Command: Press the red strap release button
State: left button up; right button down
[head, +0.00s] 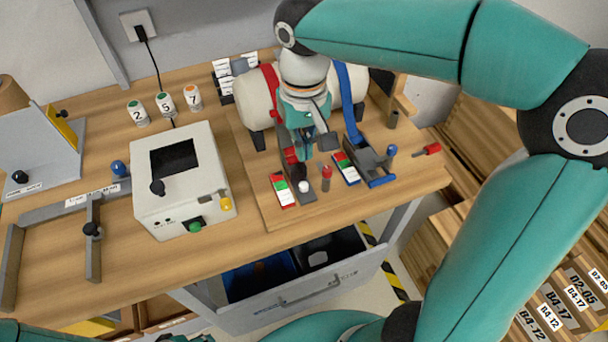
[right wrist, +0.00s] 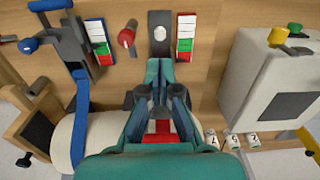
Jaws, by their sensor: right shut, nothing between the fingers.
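The red strap (head: 271,88) runs over the left white cylinder (head: 252,96) down to a dark release base on the wooden board. A red part (head: 291,155) of it shows beside my gripper, and in the right wrist view a red piece (right wrist: 160,130) shows between the finger links. A pale round button (head: 303,186) sits on the front end of the dark base; it also shows in the right wrist view (right wrist: 160,36). My right gripper (head: 305,153) is shut and empty, over the dark base behind the button. Contact cannot be told. My left gripper is out of view.
A red-knobbed post (head: 326,172) stands right of the button, a red-green-white label (head: 282,190) left of it. The blue strap (head: 345,98) and its dark buckle (head: 369,165) lie further right. A white box (head: 182,182) stands left; an open drawer (head: 300,285) is below.

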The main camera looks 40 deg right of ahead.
aim_at(304, 185)
notch_tip(304, 185, down, 9)
jog(key=shift+f, duration=0.15)
dwell(0.4)
